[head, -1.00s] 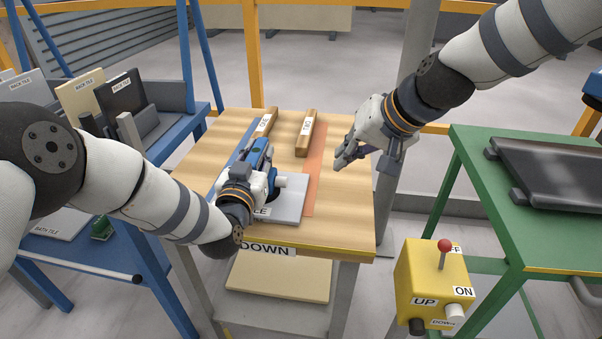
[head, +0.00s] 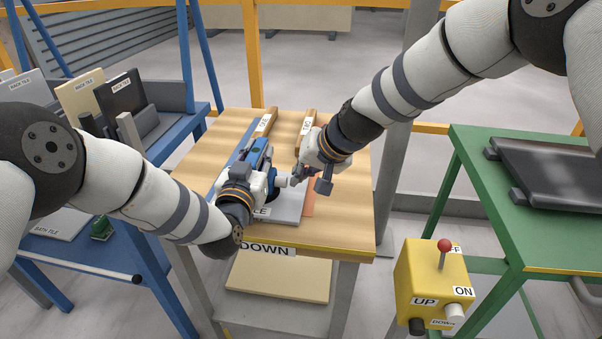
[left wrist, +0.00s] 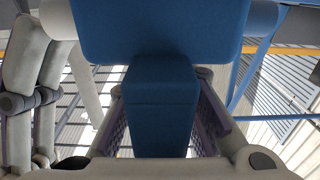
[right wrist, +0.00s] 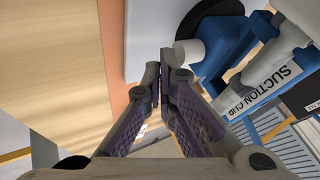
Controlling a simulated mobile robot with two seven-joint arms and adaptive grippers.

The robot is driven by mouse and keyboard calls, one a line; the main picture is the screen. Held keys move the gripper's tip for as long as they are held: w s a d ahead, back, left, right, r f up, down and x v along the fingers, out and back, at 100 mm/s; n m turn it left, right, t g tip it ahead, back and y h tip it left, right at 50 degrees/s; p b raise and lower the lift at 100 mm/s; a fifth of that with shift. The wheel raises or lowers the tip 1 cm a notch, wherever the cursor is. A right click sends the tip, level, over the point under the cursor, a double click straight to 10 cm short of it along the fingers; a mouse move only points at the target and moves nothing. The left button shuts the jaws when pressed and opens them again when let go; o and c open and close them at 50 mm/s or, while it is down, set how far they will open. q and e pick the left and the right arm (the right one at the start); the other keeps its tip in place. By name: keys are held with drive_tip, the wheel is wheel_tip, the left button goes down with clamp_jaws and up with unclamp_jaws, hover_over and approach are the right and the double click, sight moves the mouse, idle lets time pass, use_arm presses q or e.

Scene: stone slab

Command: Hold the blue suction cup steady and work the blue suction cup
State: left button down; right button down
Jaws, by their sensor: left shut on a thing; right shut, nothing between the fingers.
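The blue suction cup (head: 258,155) sits on a pale grey tile (head: 287,210) on the wooden table. My left gripper (head: 260,180) is shut on its blue body, which fills the space between the fingers in the left wrist view (left wrist: 160,105). A white knob (head: 281,181) sticks out of its right side. My right gripper (head: 297,178) is shut and empty, close beside the knob. In the right wrist view, its fingertips (right wrist: 163,78) are just beside the white knob (right wrist: 187,53), near the black rubber pad (right wrist: 214,28). Whether they touch the knob is unclear.
Two labelled wooden bars (head: 305,132) lie at the table's back. A blue rack (head: 165,125) with tiles stands left. A yellow control box (head: 432,280) with a red-knobbed lever stands right, before a green conveyor frame (head: 470,185). The table's right part is clear.

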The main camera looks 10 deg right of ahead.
drive_tip(key=shift+w+a, duration=0.3)
drive_tip(key=shift+a, duration=0.65)
drive_tip(key=d, duration=0.2)
drive_tip(key=s+d, duration=0.1)
drive_tip(key=d, duration=0.1)
drive_tip(key=shift+s, duration=0.15)
drive_tip(key=v, duration=1)
drive_tip(key=s, duration=0.1)
drive_tip(key=s+d+f, duration=0.1)
drive_tip(key=s, duration=0.1)
drive_tip(key=shift+f, duration=0.15)
